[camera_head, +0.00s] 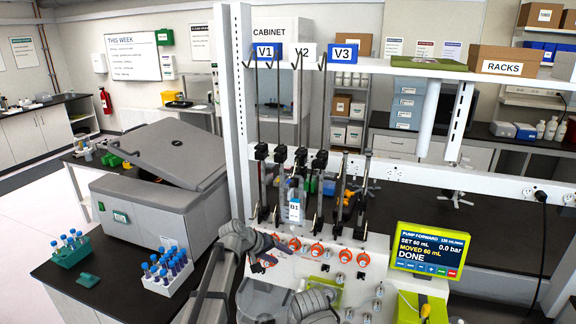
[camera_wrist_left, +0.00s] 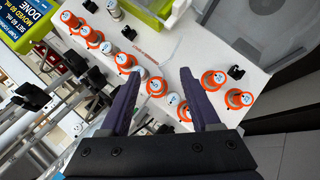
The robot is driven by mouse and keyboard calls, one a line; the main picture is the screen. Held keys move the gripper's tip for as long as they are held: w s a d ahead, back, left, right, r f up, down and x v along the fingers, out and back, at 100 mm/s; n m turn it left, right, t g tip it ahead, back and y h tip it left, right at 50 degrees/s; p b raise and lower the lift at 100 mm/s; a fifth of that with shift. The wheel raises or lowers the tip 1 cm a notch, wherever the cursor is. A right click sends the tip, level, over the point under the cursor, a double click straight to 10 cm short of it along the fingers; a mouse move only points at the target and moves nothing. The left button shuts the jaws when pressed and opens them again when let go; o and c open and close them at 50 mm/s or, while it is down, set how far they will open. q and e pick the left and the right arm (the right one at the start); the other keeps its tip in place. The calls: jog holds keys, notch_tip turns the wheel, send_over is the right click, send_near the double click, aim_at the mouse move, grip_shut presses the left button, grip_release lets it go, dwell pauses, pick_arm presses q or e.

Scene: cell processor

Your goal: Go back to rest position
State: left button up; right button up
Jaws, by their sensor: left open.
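My left gripper (camera_head: 268,254) is in front of the white cell processor panel (camera_head: 377,262), at the left end of its row of orange-ringed valve knobs (camera_head: 317,250). In the left wrist view the left gripper (camera_wrist_left: 158,86) is open, with two dark purple fingers apart and nothing between them. Orange knobs (camera_wrist_left: 154,86) lie beyond the fingers; I cannot tell whether any finger touches one. A grey arm part of mine (camera_head: 314,304) shows at the bottom of the head view. My right gripper is not in view.
A pump screen (camera_head: 432,251) reads DONE, moved 60 mL, 0.0 bar. A bag labelled B1 (camera_head: 294,211) hangs among dark clamps above the knobs. A grey centrifuge (camera_head: 160,207) stands left. A white tube rack (camera_head: 168,275) and green rack (camera_head: 71,254) sit on the dark bench.

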pick_arm(q)
jog(key=s+d+f+m+g+y+b, duration=0.3)
jog(key=s+f+b, duration=0.4)
jog(key=s+f, duration=0.75)
jog(key=s+a+f+m+g+y+b, duration=0.1)
jog(key=s+a+f+y+b, duration=0.1)
jog(key=s, duration=0.7)
jog(key=s+a+f+m+g+y+b, duration=0.1)
jog(key=s+a+f+y+b, duration=0.2)
jog(key=s, duration=0.6)
notch_tip(320, 180, down, 3)
jog(key=b, duration=0.2)
jog(key=shift+r+m+b, duration=0.2)
jog(key=shift+m+b, duration=0.2)
jog(key=shift+s, duration=0.1)
